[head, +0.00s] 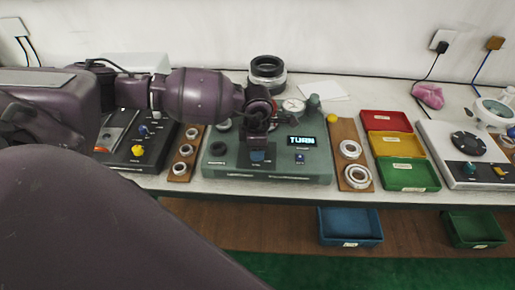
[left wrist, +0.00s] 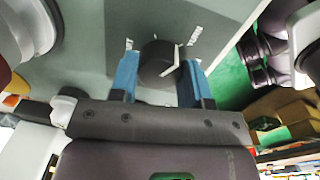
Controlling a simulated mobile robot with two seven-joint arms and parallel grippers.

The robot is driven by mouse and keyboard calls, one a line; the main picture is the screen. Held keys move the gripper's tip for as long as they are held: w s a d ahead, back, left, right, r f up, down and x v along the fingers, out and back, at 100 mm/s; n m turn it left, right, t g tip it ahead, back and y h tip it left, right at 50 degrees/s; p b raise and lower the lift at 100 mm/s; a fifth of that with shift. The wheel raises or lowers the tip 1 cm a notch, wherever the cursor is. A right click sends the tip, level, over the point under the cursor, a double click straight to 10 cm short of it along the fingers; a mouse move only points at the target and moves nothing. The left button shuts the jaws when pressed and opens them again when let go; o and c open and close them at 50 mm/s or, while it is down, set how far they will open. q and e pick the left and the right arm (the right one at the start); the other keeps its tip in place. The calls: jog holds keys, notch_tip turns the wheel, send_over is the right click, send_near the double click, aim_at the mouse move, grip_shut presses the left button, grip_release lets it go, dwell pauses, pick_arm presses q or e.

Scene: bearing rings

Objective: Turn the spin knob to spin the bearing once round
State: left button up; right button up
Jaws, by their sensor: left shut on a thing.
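The grey-green bearing machine (head: 290,168) stands at the middle of the bench, and its small display (head: 301,141) reads "TURN". My left gripper (head: 258,155) points down at the front of this machine, with its blue fingers low over the panel. In the left wrist view, the blue fingers (left wrist: 157,76) are shut on the sides of a round black spin knob (left wrist: 156,58) with a white pointer. Marks on the panel around the knob are too small to read. In the head view the gripper hides the knob, and my arm covers part of the machine top. My right gripper is not in view.
Wooden boards with bearing rings (head: 186,150) (head: 350,150) flank the machine. Red, yellow and green trays (head: 403,174) stand to the right. A dial gauge (head: 293,105) sits close behind my gripper. A stack of dark and light rings (head: 267,72) stands at the back.

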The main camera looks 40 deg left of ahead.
pick_arm(q)
jog(key=shift+m, duration=0.4)
jog(key=o, duration=0.9)
